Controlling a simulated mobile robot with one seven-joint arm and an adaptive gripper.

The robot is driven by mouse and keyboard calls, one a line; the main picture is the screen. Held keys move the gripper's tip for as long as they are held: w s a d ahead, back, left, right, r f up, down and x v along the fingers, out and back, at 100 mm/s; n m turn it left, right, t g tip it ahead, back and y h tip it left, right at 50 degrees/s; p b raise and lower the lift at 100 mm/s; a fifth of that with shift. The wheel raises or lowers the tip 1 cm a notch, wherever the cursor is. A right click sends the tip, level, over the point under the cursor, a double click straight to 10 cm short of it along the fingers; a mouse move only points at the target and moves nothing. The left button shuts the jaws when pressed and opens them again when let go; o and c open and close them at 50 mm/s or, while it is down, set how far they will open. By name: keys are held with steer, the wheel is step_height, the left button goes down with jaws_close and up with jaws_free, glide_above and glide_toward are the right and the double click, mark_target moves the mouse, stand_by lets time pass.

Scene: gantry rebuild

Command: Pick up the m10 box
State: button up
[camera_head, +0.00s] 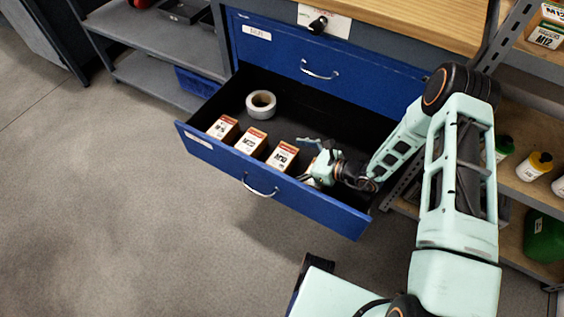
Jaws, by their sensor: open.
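Three small orange-and-white boxes stand in a row in the open blue drawer (330,212), near its front wall. The right box (282,157) carries a label that seems to read M10. The middle box (250,141) and the left box (222,128) have similar labels, too small to read surely. My gripper (304,161) is inside the drawer, just right of the M10 box, with its fingers pointing left toward it. It is open and holds nothing. Whether a finger touches the box I cannot tell.
A roll of tape (261,104) lies behind the boxes. The closed upper drawer (325,65) and wooden worktop (400,20) are above. Shelves with bottles (540,165) stand at right, a grey shelf (160,80) at left. The floor in front is clear.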

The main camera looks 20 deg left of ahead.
steer(key=shift+c, duration=0.6)
steer(key=c, duration=1.5)
steer(key=shift+c, duration=0.3)
steer(key=shift+r, duration=0.2)
